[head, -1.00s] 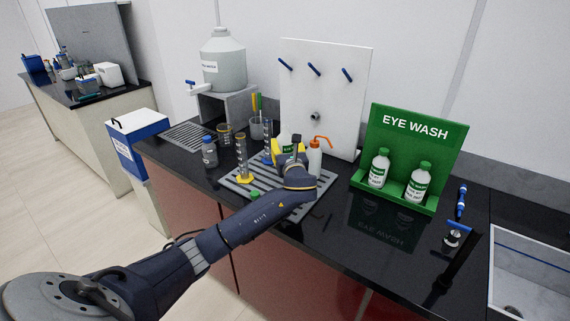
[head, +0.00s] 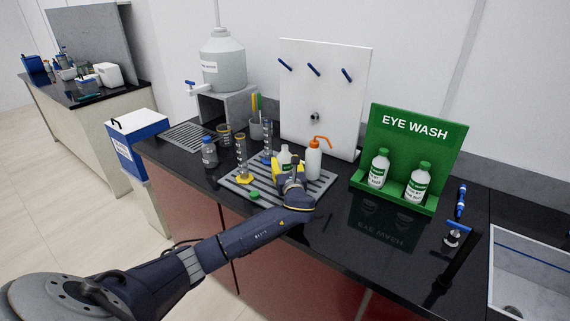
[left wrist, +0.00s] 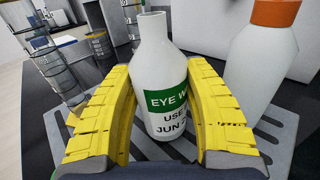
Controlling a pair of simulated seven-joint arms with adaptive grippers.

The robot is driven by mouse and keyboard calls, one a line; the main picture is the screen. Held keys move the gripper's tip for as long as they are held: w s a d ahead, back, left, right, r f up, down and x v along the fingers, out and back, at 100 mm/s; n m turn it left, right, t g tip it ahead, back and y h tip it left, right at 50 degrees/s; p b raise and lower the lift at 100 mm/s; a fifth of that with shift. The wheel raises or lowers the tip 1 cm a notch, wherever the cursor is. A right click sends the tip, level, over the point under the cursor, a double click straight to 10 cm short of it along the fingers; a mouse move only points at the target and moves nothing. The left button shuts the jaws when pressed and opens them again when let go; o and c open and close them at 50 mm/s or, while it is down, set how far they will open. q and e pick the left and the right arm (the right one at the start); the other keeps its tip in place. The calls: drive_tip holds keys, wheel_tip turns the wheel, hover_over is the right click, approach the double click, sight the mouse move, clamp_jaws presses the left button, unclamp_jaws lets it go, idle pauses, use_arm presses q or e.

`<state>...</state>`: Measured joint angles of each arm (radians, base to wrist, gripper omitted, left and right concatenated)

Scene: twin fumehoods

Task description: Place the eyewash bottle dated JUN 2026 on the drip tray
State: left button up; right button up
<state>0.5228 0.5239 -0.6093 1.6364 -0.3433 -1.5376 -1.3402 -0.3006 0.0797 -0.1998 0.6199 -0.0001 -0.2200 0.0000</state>
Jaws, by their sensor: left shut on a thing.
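My left gripper (head: 287,167) has yellow fingers shut around a white eyewash bottle (head: 284,153). In the left wrist view the bottle (left wrist: 161,65) is upright, with an open neck and a green label reading "EYE W…", "USE…", "JUN 2…"; the rest is hidden. The bottle is over the grey slatted tray (head: 236,184) in the middle of the counter; I cannot tell whether its base touches. A second slatted grey tray (head: 188,137) lies by the big carboy. I cannot tell which is the drip tray. My right gripper is not in view.
An orange-topped wash bottle (head: 314,158) stands just right of the held bottle. Yellow-based cylinders (head: 241,160) stand to the left. A green cap (head: 254,195) lies on the middle tray's front.

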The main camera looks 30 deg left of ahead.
use_arm(q)
drive_tip(key=shift+f, duration=0.15)
drive_tip(key=o, duration=1.4)
drive_tip(key=shift+c, duration=0.2)
drive_tip(key=shift+r, duration=0.2)
drive_tip(key=v, duration=1.2)
